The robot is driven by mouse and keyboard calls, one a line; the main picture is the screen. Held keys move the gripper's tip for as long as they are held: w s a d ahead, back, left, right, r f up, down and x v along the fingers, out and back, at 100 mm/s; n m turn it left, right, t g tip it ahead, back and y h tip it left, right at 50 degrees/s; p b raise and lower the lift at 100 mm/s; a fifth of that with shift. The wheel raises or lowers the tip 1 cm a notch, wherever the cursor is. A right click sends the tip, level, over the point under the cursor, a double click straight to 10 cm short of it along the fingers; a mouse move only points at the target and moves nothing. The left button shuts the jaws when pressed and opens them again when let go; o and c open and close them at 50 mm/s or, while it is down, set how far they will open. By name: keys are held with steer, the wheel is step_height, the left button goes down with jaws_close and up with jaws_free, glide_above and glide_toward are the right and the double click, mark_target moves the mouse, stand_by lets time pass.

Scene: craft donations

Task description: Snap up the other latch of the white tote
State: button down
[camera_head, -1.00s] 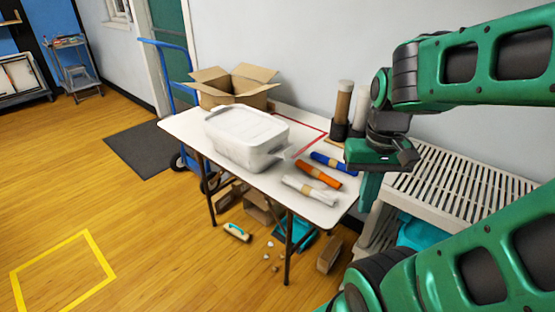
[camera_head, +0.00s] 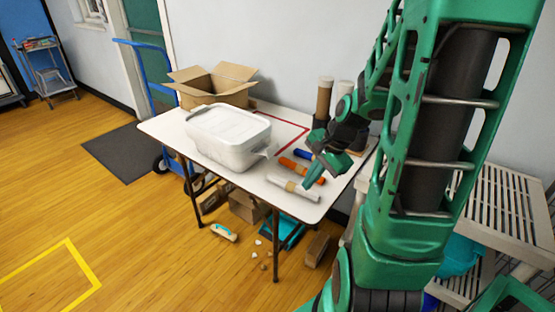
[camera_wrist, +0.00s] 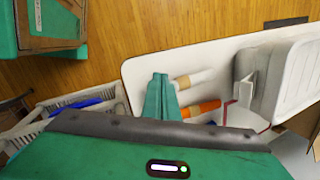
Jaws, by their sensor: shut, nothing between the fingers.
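The white tote (camera_head: 226,142) stands on the white table with its lid on, and its right end faces my gripper. At that end a pale latch (camera_head: 270,150) appears to stick outward. In the wrist view the tote (camera_wrist: 297,85) is at the right, with the flap-like latch (camera_wrist: 246,88) standing away from its end wall. My gripper (camera_head: 308,187) is over the right part of the table, apart from the tote. In the wrist view its green fingers (camera_wrist: 160,88) are together and empty. The tote's far side is hidden.
White (camera_head: 292,187), orange (camera_head: 300,170) and blue rolls lie on the table (camera_head: 160,127) beneath and beside my gripper. Upright tubes (camera_head: 324,98) stand behind. An open cardboard box (camera_head: 215,87) is behind the tote. A slatted shelf (camera_head: 505,215) stands at the right.

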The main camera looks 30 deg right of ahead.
steer(key=w+d+f+m+t+y, duration=0.1)
steer(key=w+d+f+m+t, duration=0.2)
steer(key=w+d+m+t, duration=0.3)
steer(key=w+m, duration=0.5)
steer(key=m, duration=0.3)
steer(key=shift+m+t+y, duration=0.3)
steer(key=shift+t, duration=0.1)
steer(key=shift+w+f, duration=0.1)
steer(key=shift+w, duration=0.1)
steer(key=x, duration=0.9)
steer(key=shift+w+a+f, duration=0.1)
steer(key=shift+a+f, duration=0.05)
steer(key=shift+f, duration=0.05)
steer(key=shift+w+r, duration=0.1)
steer(key=shift+w, duration=0.2)
steer(key=shift+w+a+r, duration=0.1)
steer(key=shift+w+r, duration=0.1)
steer(key=shift+r, duration=0.65)
steer(key=shift+w+a+r, duration=0.1)
steer(key=shift+w+r, duration=0.1)
steer(key=shift+r, duration=0.7)
steer(key=shift+s+d+r, duration=0.1)
steer(key=shift+d, duration=0.1)
